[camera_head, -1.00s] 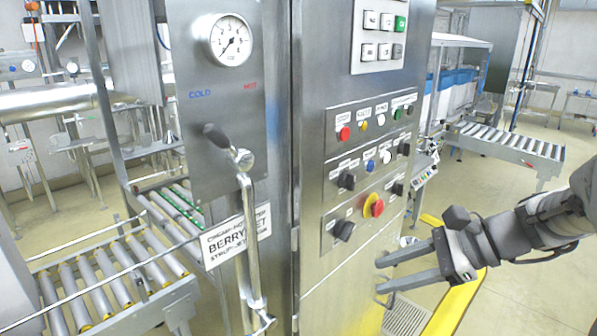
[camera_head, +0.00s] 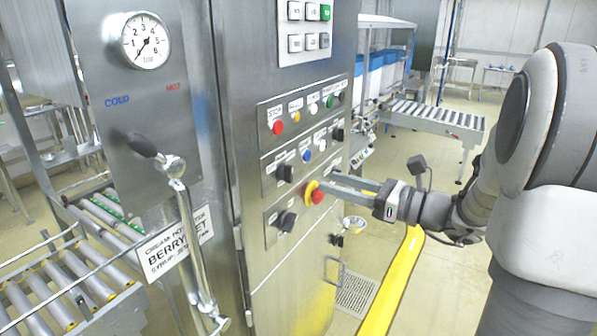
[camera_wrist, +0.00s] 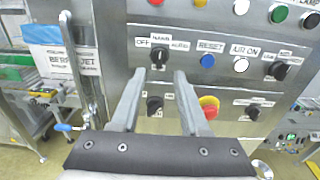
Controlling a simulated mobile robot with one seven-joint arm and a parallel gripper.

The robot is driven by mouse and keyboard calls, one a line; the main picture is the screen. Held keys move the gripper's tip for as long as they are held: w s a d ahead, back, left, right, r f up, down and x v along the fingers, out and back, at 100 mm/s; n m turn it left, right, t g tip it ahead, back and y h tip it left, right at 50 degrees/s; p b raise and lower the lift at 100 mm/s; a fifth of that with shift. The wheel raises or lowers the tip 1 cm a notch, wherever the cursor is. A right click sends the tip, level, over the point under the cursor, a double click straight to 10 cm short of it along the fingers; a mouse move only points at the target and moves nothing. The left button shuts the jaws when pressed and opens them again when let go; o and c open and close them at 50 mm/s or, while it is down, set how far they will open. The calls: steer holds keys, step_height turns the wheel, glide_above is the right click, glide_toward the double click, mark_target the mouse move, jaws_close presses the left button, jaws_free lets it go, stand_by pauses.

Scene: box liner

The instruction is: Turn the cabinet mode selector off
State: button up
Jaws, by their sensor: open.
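The cabinet's control panel carries a black selector knob (camera_head: 284,173) at the left of its second row. In the wrist view this selector (camera_wrist: 160,56) has labels reading OFF at left, HAND above and AUTO at right; I cannot tell exactly where it points. My gripper (camera_wrist: 168,76) is open and empty, its fingertips just below the knob in that picture and apart from it. In the head view my gripper (camera_head: 334,182) reaches the panel area from the right, beside the red-and-yellow emergency stop (camera_head: 316,194).
A blue RESET button (camera_wrist: 208,61) is right of the selector. A lever handle (camera_head: 172,168) and gauge (camera_head: 145,41) are on the cabinet's left side. A yellow floor rail (camera_head: 395,280) is below.

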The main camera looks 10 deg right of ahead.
mark_target(292, 171)
steer(key=x, duration=0.9)
jaws_close()
steer(key=shift+f, duration=0.1)
